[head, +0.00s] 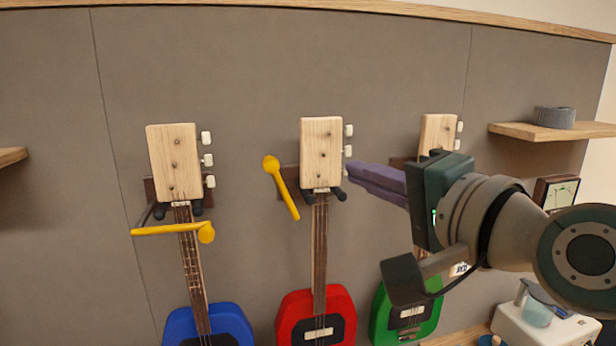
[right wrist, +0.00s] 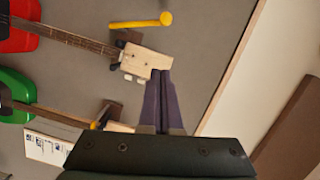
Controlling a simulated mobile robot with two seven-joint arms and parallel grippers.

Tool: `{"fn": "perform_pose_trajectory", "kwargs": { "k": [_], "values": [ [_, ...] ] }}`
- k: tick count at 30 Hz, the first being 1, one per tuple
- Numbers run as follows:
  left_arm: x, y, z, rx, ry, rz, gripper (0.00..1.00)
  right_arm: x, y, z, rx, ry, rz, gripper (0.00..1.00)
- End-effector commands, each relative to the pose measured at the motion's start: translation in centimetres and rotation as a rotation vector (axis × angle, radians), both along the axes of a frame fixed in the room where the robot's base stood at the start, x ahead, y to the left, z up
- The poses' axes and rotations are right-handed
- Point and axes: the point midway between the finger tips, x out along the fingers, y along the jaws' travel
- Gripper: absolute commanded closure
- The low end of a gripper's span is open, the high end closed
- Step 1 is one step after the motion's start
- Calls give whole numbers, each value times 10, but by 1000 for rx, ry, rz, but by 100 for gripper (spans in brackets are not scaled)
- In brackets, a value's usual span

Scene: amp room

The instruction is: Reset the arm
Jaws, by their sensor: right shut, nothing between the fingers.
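My right gripper (head: 378,182) is raised in front of the wall, between the red and green guitars, with its purple fingers shut and empty. In the right wrist view the fingers (right wrist: 157,100) lie together, their tips by the wooden headstock (right wrist: 145,62) of the red guitar. I cannot tell whether they touch it. The red guitar (head: 287,318), the blue guitar (head: 230,322) and the green guitar (head: 428,322) hang on the wall. The right forearm hides part of the green one. My left gripper is not in view.
One yellow mallet-like piece (head: 283,188) is beside the red guitar's headstock; another (head: 165,230) crosses the blue guitar's neck. A wooden shelf (head: 520,130) with a grey round item (head: 554,117) is at right. A white appliance (head: 560,328) stands below. Wall left of the blue guitar is mostly bare.

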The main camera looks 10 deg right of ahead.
Motion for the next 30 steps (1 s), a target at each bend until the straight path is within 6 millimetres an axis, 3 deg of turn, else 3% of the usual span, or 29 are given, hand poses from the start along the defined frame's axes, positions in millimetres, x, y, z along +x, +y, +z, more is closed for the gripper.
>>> {"fn": "perform_pose_trajectory", "kwargs": {
  "k": [9,13,16,18,21,24,27,30],
  "values": [
    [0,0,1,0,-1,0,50,-2,0,-1,-11,5,3,100],
    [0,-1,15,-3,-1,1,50,-26,10,-18,-190,90,64,100],
    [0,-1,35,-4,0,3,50,-74,17,-48,-493,233,183,100],
    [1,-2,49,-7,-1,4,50,-119,14,-69,-728,353,298,100],
    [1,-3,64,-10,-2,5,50,-184,0,-87,-1004,509,469,100],
    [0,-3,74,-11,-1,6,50,-236,-16,-92,-1187,631,615,100],
    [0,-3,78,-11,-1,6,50,-269,-28,-92,-1286,709,714,100],
    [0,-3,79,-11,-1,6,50,-284,-33,-92,-1326,745,761,100]
  ]
}}
